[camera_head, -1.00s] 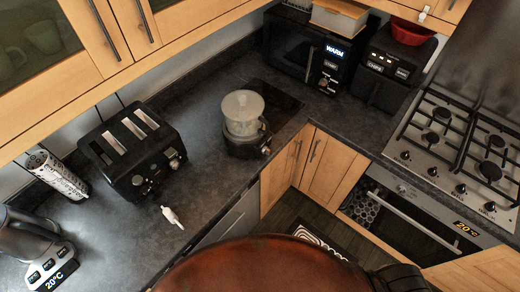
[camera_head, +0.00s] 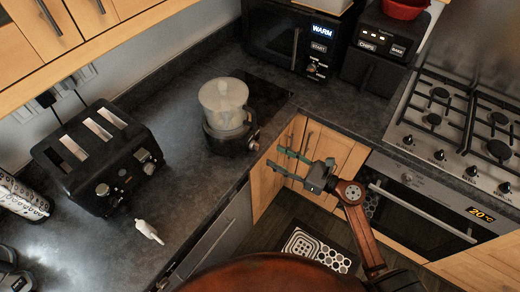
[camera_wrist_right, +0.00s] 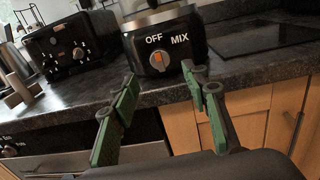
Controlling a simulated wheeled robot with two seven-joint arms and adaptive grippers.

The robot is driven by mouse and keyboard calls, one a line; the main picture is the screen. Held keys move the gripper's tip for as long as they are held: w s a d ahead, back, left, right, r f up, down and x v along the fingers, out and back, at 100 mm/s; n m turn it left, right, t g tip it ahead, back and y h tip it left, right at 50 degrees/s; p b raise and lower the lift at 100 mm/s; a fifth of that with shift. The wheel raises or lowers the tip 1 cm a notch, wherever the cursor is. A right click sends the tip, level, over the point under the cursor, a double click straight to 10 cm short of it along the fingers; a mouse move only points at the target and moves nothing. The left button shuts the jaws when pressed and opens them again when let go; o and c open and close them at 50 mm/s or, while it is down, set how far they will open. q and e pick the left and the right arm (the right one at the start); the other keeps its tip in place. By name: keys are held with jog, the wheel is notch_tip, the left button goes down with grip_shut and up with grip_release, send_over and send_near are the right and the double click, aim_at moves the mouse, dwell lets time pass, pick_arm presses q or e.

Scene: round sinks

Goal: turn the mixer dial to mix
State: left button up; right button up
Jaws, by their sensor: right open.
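The mixer (camera_head: 213,138) has a black base and a clear bowl (camera_head: 223,98), and stands on the dark counter. In the right wrist view its front panel (camera_wrist_right: 187,52) reads OFF and MIX. The grey dial (camera_wrist_right: 157,62) with an orange pointer sits under the OFF label, its pointer roughly upright. My right gripper (camera_head: 281,161) is open and empty, to the right of and in front of the mixer, beyond the counter edge. In the right wrist view its green fingers are spread to either side of the dial, apart from it. My left gripper is not in view.
A black toaster (camera_head: 95,155) stands left on the counter, with a small white object (camera_head: 148,232) near the edge. A microwave (camera_head: 295,45) and an air fryer (camera_head: 378,50) stand behind. The hob (camera_head: 455,125) is right. Counter between toaster and mixer is clear.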

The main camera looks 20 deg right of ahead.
aim_at(255, 146)
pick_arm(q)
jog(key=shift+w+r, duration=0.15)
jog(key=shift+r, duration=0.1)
pick_arm(e)
jog(key=x, duration=0.7)
jog(key=shift+w+a, duration=0.15)
jog(key=shift+c, duration=0.4)
jog(key=c, duration=1.1)
pick_arm(q)
jog(key=shift+p, duration=0.3)
pick_arm(e)
jog(key=shift+o, duration=0.2)
